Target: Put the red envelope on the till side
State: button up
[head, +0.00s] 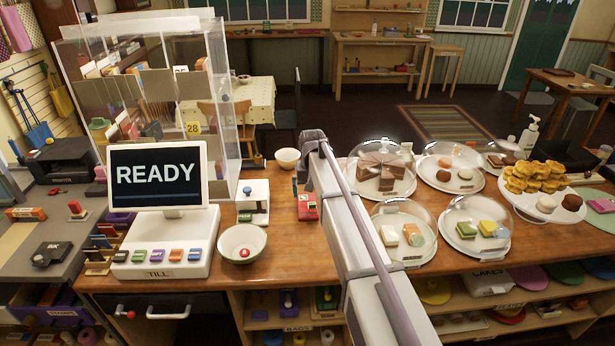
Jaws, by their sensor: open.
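No red envelope can be made out for certain. A small red item (307,208) lies on the counter in the middle, partly hidden by my arm, and I cannot tell what it is. The white till (165,243) stands at the left of the counter, with a screen reading READY and a row of coloured keys. My arm crosses the middle of the view from the bottom edge. My gripper does not show.
A white bowl (241,243) with a red item inside and a small white device (253,202) stand right of the till. A clear screen (215,80) rises behind it. Glass cake domes (383,168) and a pastry plate (547,205) fill the right. Bare wood (283,240) shows between.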

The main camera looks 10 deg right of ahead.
jog(key=s+n, duration=0.1)
jog(key=s, duration=3.2)
jog(key=shift+s, duration=0.2)
jog(key=shift+r, duration=0.1)
notch_tip(320, 180, down, 2)
jog(key=shift+f+b, duration=0.1)
jog(key=shift+b, duration=0.95)
